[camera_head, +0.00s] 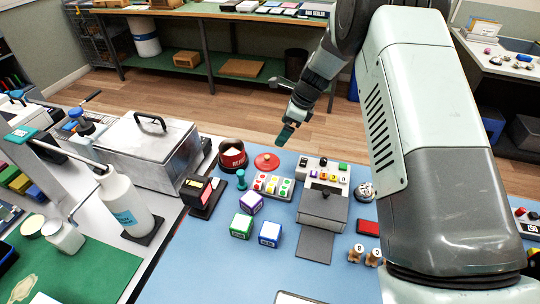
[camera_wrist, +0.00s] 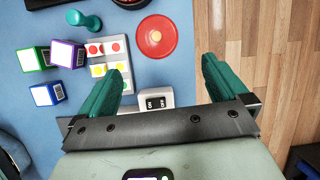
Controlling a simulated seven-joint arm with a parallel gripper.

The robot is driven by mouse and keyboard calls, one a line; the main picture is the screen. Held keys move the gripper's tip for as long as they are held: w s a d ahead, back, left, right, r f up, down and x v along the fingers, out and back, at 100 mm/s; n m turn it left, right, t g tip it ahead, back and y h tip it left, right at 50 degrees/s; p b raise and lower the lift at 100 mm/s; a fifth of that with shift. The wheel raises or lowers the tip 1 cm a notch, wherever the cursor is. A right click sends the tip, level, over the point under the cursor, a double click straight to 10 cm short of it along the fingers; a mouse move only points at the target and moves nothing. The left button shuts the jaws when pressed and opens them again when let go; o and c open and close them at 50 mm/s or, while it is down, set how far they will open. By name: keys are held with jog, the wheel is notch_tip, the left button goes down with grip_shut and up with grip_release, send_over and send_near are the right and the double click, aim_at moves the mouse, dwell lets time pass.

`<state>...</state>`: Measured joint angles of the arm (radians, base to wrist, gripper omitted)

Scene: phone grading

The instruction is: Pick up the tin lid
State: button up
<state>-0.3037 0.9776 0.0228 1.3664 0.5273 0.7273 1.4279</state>
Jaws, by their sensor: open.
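The tin lid is a flat red disc with a small knob. It lies on the blue mat near its far edge in the head view (camera_head: 266,162), just right of an open red tin (camera_head: 232,155). In the wrist view the lid (camera_wrist: 156,37) is at top centre, beyond the fingertips and between their lines. My gripper (camera_head: 285,136) is above the far edge of the mat in the head view, apart from the lid. Its teal fingers (camera_wrist: 160,75) are open in the wrist view, with nothing between them.
A card of coloured stickers (camera_head: 272,185) lies close in front of the lid. A teal stamp-like piece (camera_head: 241,179) and several small boxes (camera_head: 251,202) stand nearby left. A grey switch device (camera_head: 325,200) stands right. Wooden floor (camera_head: 240,103) lies beyond the mat edge.

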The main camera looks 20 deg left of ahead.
send_over(269, 157)
jog(key=d, duration=0.2)
jog(key=shift+m, duration=0.4)
jog(key=f, duration=0.7)
jog(key=shift+w+f, duration=0.35)
jog(key=shift+s+x, duration=0.15)
jog(key=shift+x, duration=1.25)
jog(key=shift+s+x, duration=0.15)
jog(key=shift+x, duration=1.25)
jog(key=shift+d, duration=0.1)
jog(key=c, duration=0.9)
jog(key=shift+f, duration=0.15)
jog(key=shift+c, duration=1)
